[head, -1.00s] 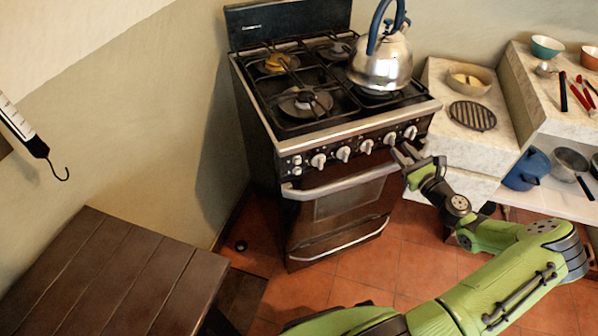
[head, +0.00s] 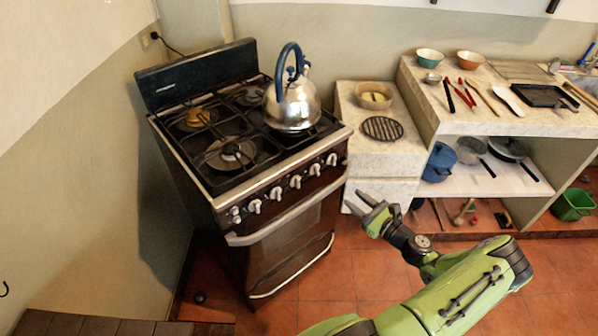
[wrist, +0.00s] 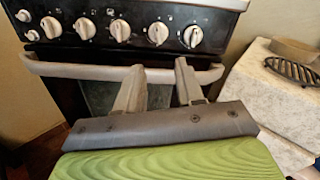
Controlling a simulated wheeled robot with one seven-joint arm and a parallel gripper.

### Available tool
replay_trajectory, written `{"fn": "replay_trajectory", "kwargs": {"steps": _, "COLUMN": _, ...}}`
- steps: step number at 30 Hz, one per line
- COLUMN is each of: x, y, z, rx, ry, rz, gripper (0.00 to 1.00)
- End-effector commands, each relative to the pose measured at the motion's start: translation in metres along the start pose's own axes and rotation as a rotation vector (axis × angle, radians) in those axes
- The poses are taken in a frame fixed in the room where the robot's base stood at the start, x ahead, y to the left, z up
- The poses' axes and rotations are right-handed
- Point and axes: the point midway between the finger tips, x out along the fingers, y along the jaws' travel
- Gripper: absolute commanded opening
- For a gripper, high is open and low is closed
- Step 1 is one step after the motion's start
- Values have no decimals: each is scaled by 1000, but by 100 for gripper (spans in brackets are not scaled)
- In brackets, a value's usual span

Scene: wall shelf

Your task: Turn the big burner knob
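The stove (head: 262,170) has a dark front panel with a row of pale knobs. Several larger knobs look alike, such as the one at the right end (head: 331,159) and the one beside it (head: 315,169); smaller ones sit at the left end. I cannot tell which is the big burner knob. My gripper (head: 357,200) is open and empty, just right of the stove front and below the knob row. In the wrist view, its open fingers (wrist: 160,70) point at the oven handle (wrist: 100,70), below the right-hand knobs (wrist: 157,33), touching none.
A kettle (head: 292,105) stands on the stove's back right burner area. The oven handle (head: 270,226) sticks out below the knobs. A white counter (head: 350,130) with a round grate (head: 382,128) adjoins on the right. The tiled floor (head: 320,300) ahead is clear.

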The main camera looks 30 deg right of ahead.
Motion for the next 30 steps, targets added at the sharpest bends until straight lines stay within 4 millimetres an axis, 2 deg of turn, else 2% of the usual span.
{"fn": "replay_trajectory", "kwargs": {"steps": 1, "x": -8, "y": 0, "z": 8, "rx": 1, "ry": -2, "rz": -1, "gripper": 37}}
{"fn": "replay_trajectory", "kwargs": {"steps": 2, "x": -11, "y": 1, "z": 7, "rx": 1, "ry": -3, "rz": 0, "gripper": 37}}
{"fn": "replay_trajectory", "kwargs": {"steps": 5, "x": -8, "y": 4, "z": 3, "rx": -2, "ry": -5, "rz": 3, "gripper": 37}}
{"fn": "replay_trajectory", "kwargs": {"steps": 8, "x": 10, "y": 5, "z": 1, "rx": -3, "ry": -7, "rz": 5, "gripper": 37}}
{"fn": "replay_trajectory", "kwargs": {"steps": 21, "x": 118, "y": 5, "z": 0, "rx": -4, "ry": -5, "rz": 3, "gripper": 37}}
{"fn": "replay_trajectory", "kwargs": {"steps": 25, "x": 137, "y": 5, "z": 0, "rx": -3, "ry": -4, "rz": 3, "gripper": 37}}
{"fn": "replay_trajectory", "kwargs": {"steps": 30, "x": 145, "y": 4, "z": 1, "rx": -1, "ry": -4, "rz": 1, "gripper": 37}}
